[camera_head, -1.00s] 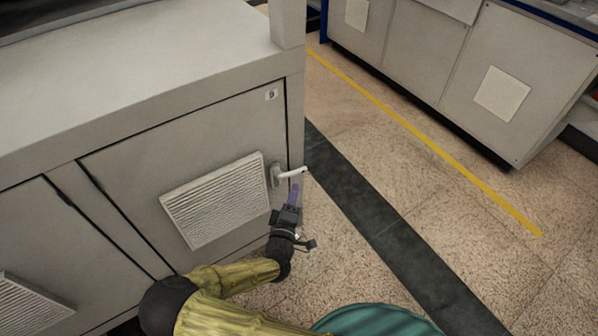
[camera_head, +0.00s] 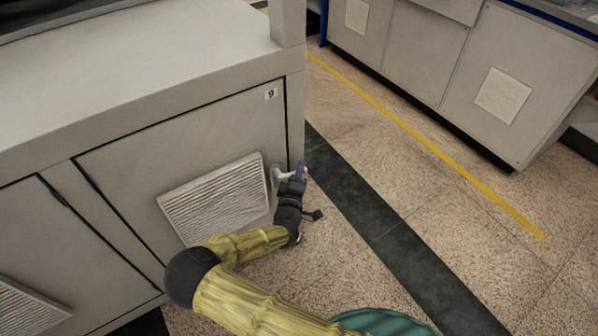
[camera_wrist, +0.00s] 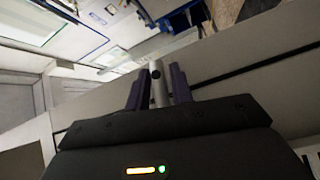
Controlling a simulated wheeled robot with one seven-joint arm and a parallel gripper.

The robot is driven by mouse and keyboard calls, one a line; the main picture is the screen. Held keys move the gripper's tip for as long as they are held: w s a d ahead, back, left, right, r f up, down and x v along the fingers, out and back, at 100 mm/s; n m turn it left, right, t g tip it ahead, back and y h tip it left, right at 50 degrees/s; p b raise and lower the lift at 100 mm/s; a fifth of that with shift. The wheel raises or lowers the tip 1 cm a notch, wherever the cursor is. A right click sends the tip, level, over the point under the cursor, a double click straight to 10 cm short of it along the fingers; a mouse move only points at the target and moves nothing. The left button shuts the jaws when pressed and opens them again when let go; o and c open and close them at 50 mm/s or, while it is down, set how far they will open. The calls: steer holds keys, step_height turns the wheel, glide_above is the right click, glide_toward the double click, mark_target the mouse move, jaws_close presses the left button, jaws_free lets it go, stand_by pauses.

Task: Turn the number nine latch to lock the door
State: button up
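The number nine door (camera_head: 190,140) is the grey cabinet panel with a small "9" label (camera_head: 271,94) at its top right corner. It looks flush with its frame. Its pale latch (camera_head: 279,176) sits by the door's right edge, with the handle pointing right, roughly level. My gripper (camera_head: 300,172) is at the handle's outer end, which it partly hides. In the wrist view the handle (camera_wrist: 158,88) stands between the two purple fingers of my gripper (camera_wrist: 158,84). The fingers are apart, one on each side, with little clearance; firm contact is not clear.
A louvred vent (camera_head: 215,198) is on the door, left of the latch. Another grey cabinet (camera_head: 430,60) stands across the aisle. The speckled floor (camera_head: 400,160) between, with a yellow line (camera_head: 430,150) and a dark strip (camera_head: 345,185), is clear.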

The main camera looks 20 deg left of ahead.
jaws_close()
